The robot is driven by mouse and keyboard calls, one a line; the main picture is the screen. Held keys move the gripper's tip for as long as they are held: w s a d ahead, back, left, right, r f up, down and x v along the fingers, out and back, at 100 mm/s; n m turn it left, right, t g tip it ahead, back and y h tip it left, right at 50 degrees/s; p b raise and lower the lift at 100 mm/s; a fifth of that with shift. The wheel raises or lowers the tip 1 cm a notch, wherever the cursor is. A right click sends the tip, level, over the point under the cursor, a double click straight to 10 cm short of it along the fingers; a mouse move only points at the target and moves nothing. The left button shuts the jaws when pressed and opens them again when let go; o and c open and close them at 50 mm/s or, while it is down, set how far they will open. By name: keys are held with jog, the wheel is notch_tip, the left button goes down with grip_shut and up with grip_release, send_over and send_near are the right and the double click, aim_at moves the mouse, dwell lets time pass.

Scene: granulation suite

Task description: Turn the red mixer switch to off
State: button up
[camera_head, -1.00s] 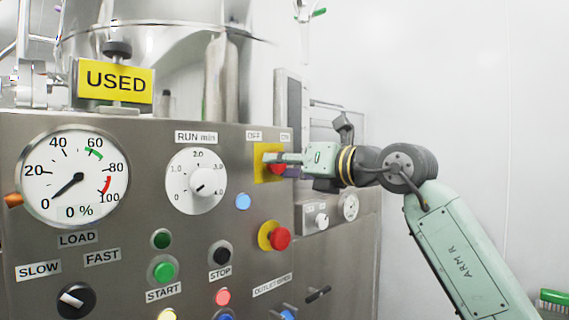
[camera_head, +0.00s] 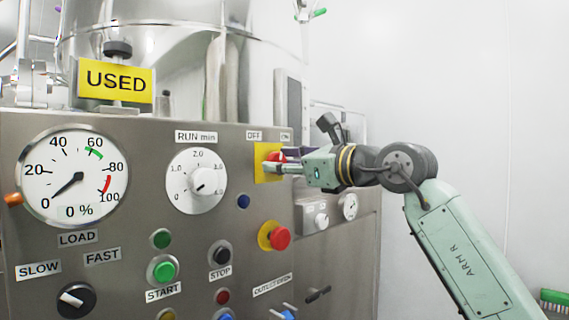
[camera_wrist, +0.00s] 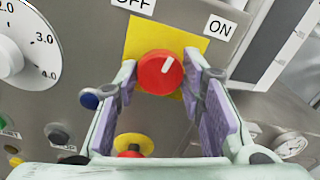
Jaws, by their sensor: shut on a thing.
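The red mixer switch (camera_wrist: 160,73) is a round knob with a white mark, on a yellow plate (camera_wrist: 188,40). In the wrist view its mark points up and slightly right, between the OFF label (camera_wrist: 133,5) and the ON label (camera_wrist: 218,27). My gripper (camera_head: 272,166) is shut on the knob, with one finger on each side of it. In the head view the red switch (camera_head: 273,156) is partly hidden by the fingers, and the gripper reaches it from the right.
A red emergency button (camera_head: 280,238) on a yellow base sits just below my gripper. The RUN min dial (camera_head: 196,181) is to the left. A USED sign (camera_head: 115,81) stands on top of the panel. The space right of the panel is open before a white wall.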

jog(key=n, duration=0.5)
jog(key=shift+n, duration=0.3)
jog(key=n, duration=0.5)
jog(key=shift+n, duration=0.4)
jog(key=o, duration=1.1)
jog(key=shift+a, duration=0.1)
jog(key=shift+o, duration=0.2)
jog(key=v, duration=1.2)
